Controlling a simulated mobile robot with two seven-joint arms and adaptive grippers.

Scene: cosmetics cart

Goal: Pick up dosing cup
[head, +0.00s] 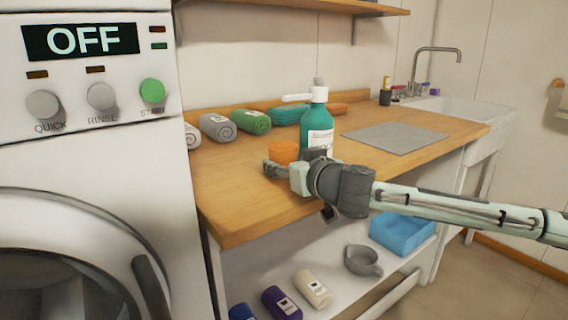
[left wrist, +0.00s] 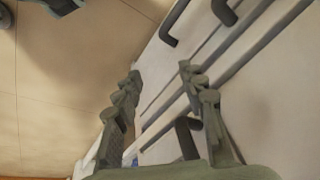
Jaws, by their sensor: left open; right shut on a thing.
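I cannot tell whether the cup still touches the counter. My left gripper (left wrist: 158,85) shows only in the left wrist view. It is open, with nothing between its fingers, above white surfaces with dark handles.
Rolled towels (head: 250,121) lie along the wall, and a grey mat (head: 395,138) lies to the right before the sink (head: 455,110). A lower shelf holds a grey handled cup (head: 362,262), a blue bin (head: 402,234) and several bottles. A washing machine (head: 90,180) stands left.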

